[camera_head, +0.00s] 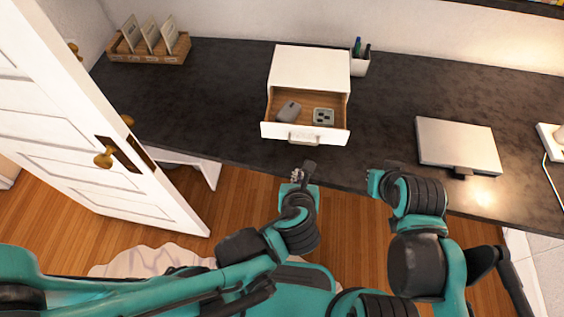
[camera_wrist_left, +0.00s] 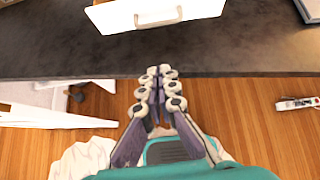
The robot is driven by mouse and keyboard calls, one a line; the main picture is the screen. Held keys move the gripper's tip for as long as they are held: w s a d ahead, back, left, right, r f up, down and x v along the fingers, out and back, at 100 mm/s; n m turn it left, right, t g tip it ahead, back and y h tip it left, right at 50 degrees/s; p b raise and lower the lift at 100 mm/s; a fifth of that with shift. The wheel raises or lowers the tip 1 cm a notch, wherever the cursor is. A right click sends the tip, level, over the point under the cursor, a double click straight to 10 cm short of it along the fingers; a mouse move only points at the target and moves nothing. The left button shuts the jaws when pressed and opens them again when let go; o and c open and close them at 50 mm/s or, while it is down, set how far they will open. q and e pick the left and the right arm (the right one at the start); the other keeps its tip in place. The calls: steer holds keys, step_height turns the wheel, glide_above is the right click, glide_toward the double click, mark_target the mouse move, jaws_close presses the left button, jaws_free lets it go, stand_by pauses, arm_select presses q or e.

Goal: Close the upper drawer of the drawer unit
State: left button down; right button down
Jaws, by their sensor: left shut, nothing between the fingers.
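The white drawer unit (camera_head: 311,65) stands on the dark desk. Its upper drawer (camera_head: 303,134) is pulled out toward me, with a grey mouse-like object (camera_head: 288,111) and a grey-green square item (camera_head: 323,116) inside. The drawer's white front and handle (camera_wrist_left: 158,17) also show at the top of the left wrist view. My left gripper (camera_head: 304,171) is shut and empty, just in front of the desk edge and apart from the drawer front; its fingertips (camera_wrist_left: 161,72) touch nothing. My right gripper (camera_head: 384,176) is by the desk edge to the right, its fingers unclear.
A pen cup (camera_head: 360,62) stands beside the unit, and a wooden card holder (camera_head: 149,47) is at the back left. A white door (camera_head: 78,135) stands at the left.

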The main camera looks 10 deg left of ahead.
arm_select(q)
steer(key=w+f+b, duration=0.5)
steer(key=w+b, duration=0.1)
steer(key=w, duration=0.5)
steer(key=shift+w+f+m, duration=0.3)
steer(key=shift+w+f, duration=0.05)
steer(key=shift+d, duration=0.1)
